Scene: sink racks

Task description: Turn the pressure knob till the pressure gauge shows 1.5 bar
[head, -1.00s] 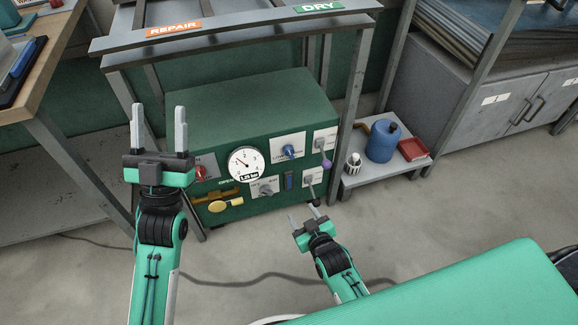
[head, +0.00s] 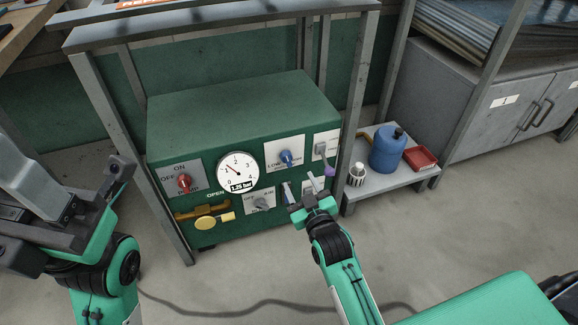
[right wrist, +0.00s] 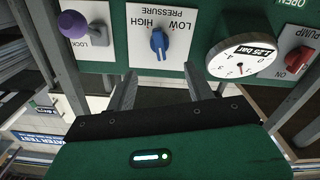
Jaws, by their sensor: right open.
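The blue pressure knob (head: 286,157) sits on a white LOW–HIGH plate on the green box's front; it also shows in the right wrist view (right wrist: 159,41), upside down. The round white pressure gauge (head: 238,169) is left of it in the head view, and its label reads 1.25 bar; it also shows in the right wrist view (right wrist: 243,58). My right gripper (head: 300,188) is open and empty, below the knob in the head view and apart from it. My left gripper (head: 65,200) is large at the left edge, partly cut off; its jaw opening is unclear.
A red pump knob (head: 184,183), a yellow handle (head: 205,222), a grey knob (head: 261,204) and a purple-tipped lock lever (head: 328,170) crowd the panel. Frame posts flank the green box (head: 240,105). A low shelf (head: 385,185) right holds a blue can (head: 388,149) and red tray (head: 422,157).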

